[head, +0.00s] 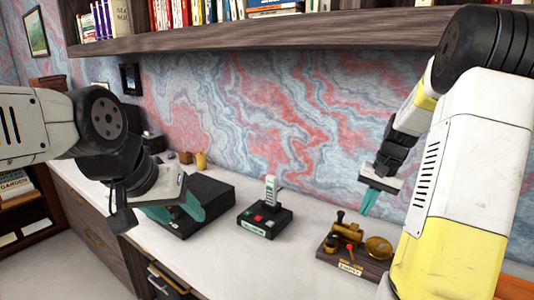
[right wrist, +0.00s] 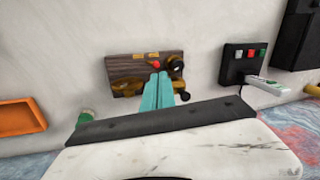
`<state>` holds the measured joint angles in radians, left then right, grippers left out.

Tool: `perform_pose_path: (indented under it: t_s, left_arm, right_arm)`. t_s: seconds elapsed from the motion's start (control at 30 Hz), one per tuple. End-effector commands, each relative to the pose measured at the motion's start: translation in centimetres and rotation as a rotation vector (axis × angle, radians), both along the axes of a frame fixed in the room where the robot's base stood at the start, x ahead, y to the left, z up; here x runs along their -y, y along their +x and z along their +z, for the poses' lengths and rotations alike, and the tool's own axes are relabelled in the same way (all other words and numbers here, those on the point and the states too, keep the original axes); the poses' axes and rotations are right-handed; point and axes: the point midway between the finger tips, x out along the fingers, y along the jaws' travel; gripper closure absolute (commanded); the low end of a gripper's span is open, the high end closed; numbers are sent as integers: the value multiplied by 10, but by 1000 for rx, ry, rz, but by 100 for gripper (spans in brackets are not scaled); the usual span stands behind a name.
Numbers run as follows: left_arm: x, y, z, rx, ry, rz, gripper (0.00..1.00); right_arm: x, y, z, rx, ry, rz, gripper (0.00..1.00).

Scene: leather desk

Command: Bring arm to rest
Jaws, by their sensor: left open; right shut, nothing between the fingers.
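My right gripper (head: 372,203) hangs above the desk with its teal fingers pressed together and nothing between them. In the right wrist view its closed fingers (right wrist: 158,90) overlap the view of a wooden-based brass device (right wrist: 125,68). In the head view that brass device (head: 345,245) stands on the desk below the gripper; they appear apart. My left gripper (head: 177,212) is open and empty, over or near a flat black case (head: 208,192); whether it touches the case I cannot tell.
A black button box (head: 265,222) with an upright pale handle stands mid-desk. An orange tray (right wrist: 18,117) shows in the right wrist view. A wooden shelf (head: 270,38) with books overhangs the desk (head: 295,270). Small jars (head: 201,160) stand at the back left.

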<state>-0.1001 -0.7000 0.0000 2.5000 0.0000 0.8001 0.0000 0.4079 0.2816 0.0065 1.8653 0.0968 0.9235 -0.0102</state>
Motion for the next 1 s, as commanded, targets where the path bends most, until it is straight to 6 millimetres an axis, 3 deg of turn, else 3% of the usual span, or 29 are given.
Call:
perform_pose_path:
  t_s: [0.03, 0.2, 0.43, 0.6, 0.8, 1.0]
  left_arm:
    - [0, 0, 0, 0, 0, 0, 47]
    - [0, 0, 0, 0, 0, 0, 47]
    - [0, 0, 0, 0, 0, 0, 47]
    - [0, 0, 0, 0, 0, 0, 47]
    - [0, 0, 0, 0, 0, 0, 47]
    - [0, 0, 0, 0, 0, 0, 47]
  right_arm:
    - [-15, -6, 20, 32, -17, 30, 100]
    - [-59, -36, 69, 129, -62, 118, 100]
    - [-111, -88, 114, 266, -111, 234, 100]
    - [-141, -132, 133, 371, -138, 318, 100]
    - [-165, -176, 139, 478, -156, 396, 100]
    - [-173, -196, 138, 527, -162, 433, 100]
